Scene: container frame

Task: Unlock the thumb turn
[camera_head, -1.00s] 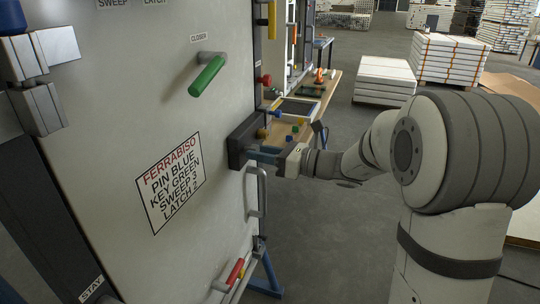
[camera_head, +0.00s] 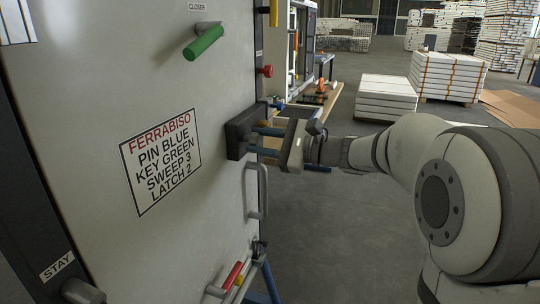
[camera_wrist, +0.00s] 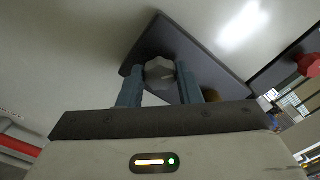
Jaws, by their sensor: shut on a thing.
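The thumb turn, a grey faceted knob (camera_wrist: 160,72), sits on a dark lock plate (camera_wrist: 205,72) on the door face. In the head view the dark lock plate (camera_head: 240,132) stands near the door's right edge, and the knob itself is hidden there. My gripper (camera_wrist: 159,78) is shut on the knob, with one blue-grey finger on each side of it. In the head view my gripper (camera_head: 262,142) reaches the plate from the right, with both fingers visible one above the other and its body tilted.
A bar handle (camera_head: 262,190) stands out from the door just below the plate. A green lever (camera_head: 204,43) is higher on the door, and a red knob (camera_head: 265,71) is by its edge. Red and yellow handles (camera_head: 235,274) are low down. Open floor lies right of the door.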

